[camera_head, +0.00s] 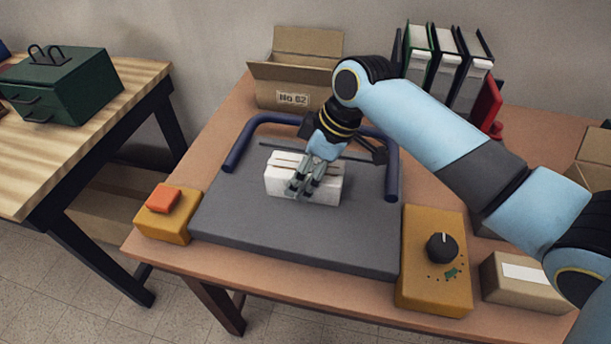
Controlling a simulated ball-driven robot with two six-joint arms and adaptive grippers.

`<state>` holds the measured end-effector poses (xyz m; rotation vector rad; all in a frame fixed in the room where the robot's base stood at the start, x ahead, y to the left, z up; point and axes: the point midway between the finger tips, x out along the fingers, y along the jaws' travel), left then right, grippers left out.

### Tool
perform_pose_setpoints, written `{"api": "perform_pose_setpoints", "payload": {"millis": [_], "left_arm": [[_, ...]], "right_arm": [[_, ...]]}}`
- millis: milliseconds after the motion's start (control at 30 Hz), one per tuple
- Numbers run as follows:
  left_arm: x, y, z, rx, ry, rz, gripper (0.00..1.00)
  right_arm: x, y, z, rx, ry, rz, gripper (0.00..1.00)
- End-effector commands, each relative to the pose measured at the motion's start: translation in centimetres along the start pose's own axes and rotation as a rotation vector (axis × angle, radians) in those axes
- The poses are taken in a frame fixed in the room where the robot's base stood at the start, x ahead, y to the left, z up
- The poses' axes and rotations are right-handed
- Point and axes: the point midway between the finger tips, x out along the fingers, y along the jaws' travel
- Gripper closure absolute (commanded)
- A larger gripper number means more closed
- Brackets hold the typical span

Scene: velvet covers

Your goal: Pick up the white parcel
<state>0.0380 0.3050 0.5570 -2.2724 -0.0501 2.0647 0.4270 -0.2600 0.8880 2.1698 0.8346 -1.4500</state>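The white parcel (328,190) is a low white block lying on a dark grey slab (250,225) on the table. Dark lines run along its top. My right gripper (301,190) points down at the parcel, with its fingertips overlapping the front of the parcel in the picture. A small gap shows between the fingers, but I cannot tell whether they touch or hold the parcel. The gripper hides part of the parcel's top and front. My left gripper is not in view.
A blue rail (237,147) curves around the slab's back and sides. An orange-button box (165,215) and a yellow dial box (430,280) flank the slab. Behind stand an open carton (275,95) and binders (444,75). A small carton (520,285) sits at right.

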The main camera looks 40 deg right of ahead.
Motion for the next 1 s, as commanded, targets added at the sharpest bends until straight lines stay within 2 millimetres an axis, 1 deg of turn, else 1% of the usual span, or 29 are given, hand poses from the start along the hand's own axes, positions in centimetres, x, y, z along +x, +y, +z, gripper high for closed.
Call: {"api": "perform_pose_setpoints", "payload": {"millis": [33, 67, 400, 667, 767, 867, 1000], "left_arm": [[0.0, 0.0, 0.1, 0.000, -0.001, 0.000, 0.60], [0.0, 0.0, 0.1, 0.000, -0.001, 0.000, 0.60], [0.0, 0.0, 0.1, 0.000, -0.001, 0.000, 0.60], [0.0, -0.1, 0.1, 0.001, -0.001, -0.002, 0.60], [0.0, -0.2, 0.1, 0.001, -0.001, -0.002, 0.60], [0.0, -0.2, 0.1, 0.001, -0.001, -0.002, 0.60], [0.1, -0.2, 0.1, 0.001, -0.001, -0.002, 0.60]], "right_arm": [[0.0, 0.0, 0.0, 0.000, 0.000, 0.000, 0.38], [0.0, 0.0, 0.0, 0.000, 0.000, 0.000, 0.42], [0.0, 0.0, 0.0, 0.000, 0.000, 0.000, 0.86], [-0.1, 0.0, -0.1, -0.001, 0.001, 0.001, 0.86], [-0.6, 0.1, -0.3, -0.002, 0.003, 0.002, 0.86], [-1.4, 0.1, -0.7, -0.003, 0.003, 0.002, 0.86], [-3.6, 0.1, -1.6, -0.004, 0.005, 0.005, 0.86]]}}
